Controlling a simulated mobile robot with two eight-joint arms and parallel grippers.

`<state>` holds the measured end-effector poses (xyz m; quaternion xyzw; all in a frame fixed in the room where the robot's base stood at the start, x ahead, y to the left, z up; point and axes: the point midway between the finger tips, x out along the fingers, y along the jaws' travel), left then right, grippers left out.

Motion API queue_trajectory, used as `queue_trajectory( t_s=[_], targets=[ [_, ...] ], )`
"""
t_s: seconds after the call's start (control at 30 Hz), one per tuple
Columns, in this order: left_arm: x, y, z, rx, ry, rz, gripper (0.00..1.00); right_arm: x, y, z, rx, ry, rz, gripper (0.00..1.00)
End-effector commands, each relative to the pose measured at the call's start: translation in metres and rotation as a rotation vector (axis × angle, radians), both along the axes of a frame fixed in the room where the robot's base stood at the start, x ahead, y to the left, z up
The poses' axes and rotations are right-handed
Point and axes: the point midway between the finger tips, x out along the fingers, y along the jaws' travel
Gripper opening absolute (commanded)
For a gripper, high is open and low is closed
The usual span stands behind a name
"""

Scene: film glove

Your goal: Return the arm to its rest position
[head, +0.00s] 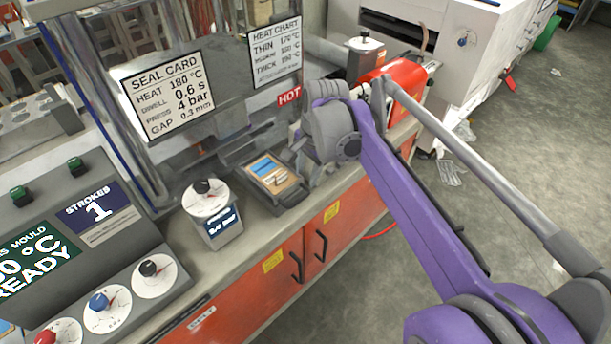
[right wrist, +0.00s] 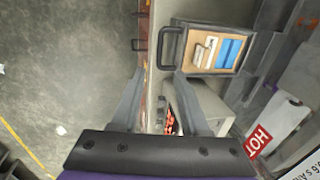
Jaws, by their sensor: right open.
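My right arm, purple and grey, reaches in from the lower right of the head view. Its right gripper (head: 312,178) points down over the bench front, just right of the dark handled tray, and is partly hidden by its own wrist. In the right wrist view the two grey fingers of the right gripper (right wrist: 160,74) stand apart with nothing between them. The dark tray (right wrist: 178,46) lies beyond the fingertips, its handle near them. In the head view the tray (head: 289,198) holds a tan board (head: 287,186) with blue and white pieces. My left gripper is not in view.
A dial block (head: 224,233) stands left of the tray. A control panel (head: 150,243) with knobs is at lower left. A red cylinder (head: 405,74) lies behind my wrist. Red cabinet doors (head: 340,222) face open grey floor (head: 540,140) at right.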

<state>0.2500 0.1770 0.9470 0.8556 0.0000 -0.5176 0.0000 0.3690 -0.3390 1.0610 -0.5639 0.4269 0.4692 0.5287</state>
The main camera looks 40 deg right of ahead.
Motion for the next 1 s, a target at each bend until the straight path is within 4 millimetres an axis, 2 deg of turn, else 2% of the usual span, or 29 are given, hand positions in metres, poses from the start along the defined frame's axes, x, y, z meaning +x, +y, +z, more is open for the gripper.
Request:
queue_trajectory(
  t_s=[0.47,0.57,0.67,0.8,0.9,1.0],
  targets=[
    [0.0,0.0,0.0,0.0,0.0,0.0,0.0,0.0,0.0,0.0,0.0,0.0,0.001,0.45],
    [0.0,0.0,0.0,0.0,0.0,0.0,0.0,-0.003,0.008,-0.003,-0.013,-0.006,0.045,0.45],
    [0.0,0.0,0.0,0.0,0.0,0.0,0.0,-0.014,0.033,-0.013,-0.06,-0.032,0.204,0.45],
    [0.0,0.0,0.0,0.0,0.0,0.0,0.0,-0.045,0.085,-0.04,-0.184,-0.097,0.589,0.45],
    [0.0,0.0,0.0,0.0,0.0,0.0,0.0,-0.071,0.117,-0.065,-0.287,-0.147,0.878,0.45],
    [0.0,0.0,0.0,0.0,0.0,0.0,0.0,-0.093,0.14,-0.086,-0.382,-0.191,1.12,0.45]
  ],
)
